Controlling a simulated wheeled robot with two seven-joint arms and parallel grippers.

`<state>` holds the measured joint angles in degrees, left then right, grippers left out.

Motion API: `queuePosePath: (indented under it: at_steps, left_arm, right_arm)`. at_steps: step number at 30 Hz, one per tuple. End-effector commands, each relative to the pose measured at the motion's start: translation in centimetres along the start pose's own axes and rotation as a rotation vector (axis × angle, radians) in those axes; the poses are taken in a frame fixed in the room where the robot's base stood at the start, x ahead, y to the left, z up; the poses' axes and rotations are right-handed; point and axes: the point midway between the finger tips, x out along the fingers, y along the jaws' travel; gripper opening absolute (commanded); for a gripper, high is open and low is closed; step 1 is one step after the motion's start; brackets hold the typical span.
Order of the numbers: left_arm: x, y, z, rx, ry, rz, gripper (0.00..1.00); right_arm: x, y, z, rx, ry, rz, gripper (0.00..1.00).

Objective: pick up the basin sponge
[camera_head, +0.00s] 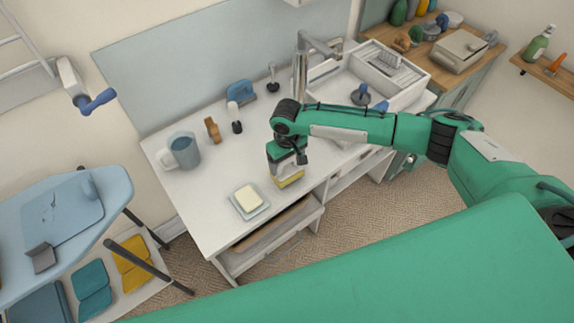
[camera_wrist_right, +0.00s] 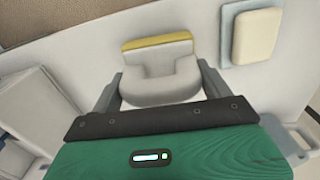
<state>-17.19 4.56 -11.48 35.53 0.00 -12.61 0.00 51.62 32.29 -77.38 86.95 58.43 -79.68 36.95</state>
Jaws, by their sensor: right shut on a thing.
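The basin sponge (camera_head: 291,180) is a small block with a yellow layer and a pale grey, notched body. In the head view it is at the front edge of the white counter (camera_head: 205,215), partly hidden by my right gripper (camera_head: 286,170). In the right wrist view the sponge (camera_wrist_right: 160,66) sits between the two grey fingers of my right gripper (camera_wrist_right: 160,80), which is shut on it. I cannot tell whether the sponge touches the counter. My left gripper is not in view.
A cream soap bar on a pale dish (camera_head: 262,209) lies left of the sponge. A blue-grey mug (camera_head: 183,151), a brown item (camera_head: 213,130) and a dark-handled brush (camera_head: 236,118) stand further back. The tap (camera_head: 300,70) and sink are behind my right arm.

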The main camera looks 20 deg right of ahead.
Motion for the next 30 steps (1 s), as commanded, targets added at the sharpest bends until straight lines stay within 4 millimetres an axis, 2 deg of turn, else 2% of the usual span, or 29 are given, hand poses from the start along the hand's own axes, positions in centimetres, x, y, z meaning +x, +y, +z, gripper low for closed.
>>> queuePosePath:
  at_steps: [5, 12, 18, 24, 30]
  left_arm:
    - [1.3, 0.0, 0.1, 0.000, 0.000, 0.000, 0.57]
    - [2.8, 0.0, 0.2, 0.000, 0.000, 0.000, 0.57]
    - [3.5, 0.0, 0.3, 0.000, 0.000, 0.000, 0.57]
    - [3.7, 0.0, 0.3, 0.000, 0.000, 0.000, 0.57]
    - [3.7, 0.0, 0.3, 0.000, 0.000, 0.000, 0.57]
  right_arm:
    - [-4.1, 0.0, -0.1, -0.001, 0.007, 0.000, 0.56]
    - [-11.3, -0.1, -0.1, -0.002, 0.007, -0.001, 0.56]
    - [-15.6, 0.0, -0.1, -0.001, 0.006, 0.001, 0.56]
    - [-17.7, 0.0, 0.0, 0.000, 0.003, 0.001, 0.56]
    - [-18.1, 0.0, 0.0, -0.001, 0.002, 0.000, 0.56]
